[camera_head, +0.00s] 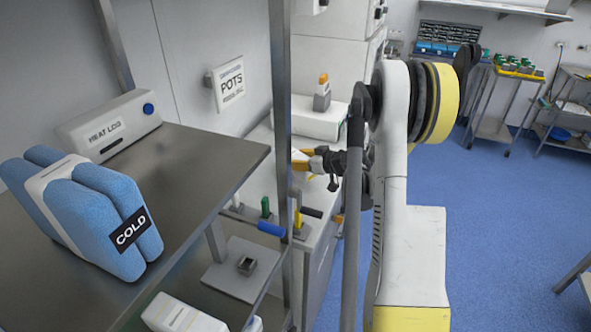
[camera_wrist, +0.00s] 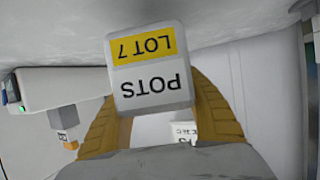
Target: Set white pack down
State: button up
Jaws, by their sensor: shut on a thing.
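The white pack (camera_wrist: 150,85) has a yellow band reading "LOT 7" and the word "POTS", both upside down in the wrist view. It sits between the two yellow fingers of my gripper (camera_wrist: 155,98), which is shut on it. In the head view my gripper (camera_head: 302,160) is behind the metal post, above the white counter, and I cannot make out the pack there. Whether the pack touches any surface is not clear.
A white unit (camera_head: 310,118) carries a small orange-topped item (camera_head: 322,93) behind my gripper. Coloured handles (camera_head: 265,207) stand below it. A metal shelf (camera_head: 205,150) at left holds a blue "COLD" pack (camera_head: 95,210) and a "HEAT LOG" box (camera_head: 110,125). A post (camera_head: 281,100) stands close.

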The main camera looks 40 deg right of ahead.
jog(key=shift+f+b, duration=0.55)
jog(key=shift+f, duration=1.15)
jog(key=shift+f, duration=0.2)
jog(key=o, duration=1.4)
jog(key=shift+c, duration=0.2)
jog(key=shift+r, duration=0.15)
jog(key=shift+s+r, duration=0.2)
jog(key=p+v, duration=0.2)
jog(key=v, duration=0.9)
jog(key=shift+s+p, duration=0.3)
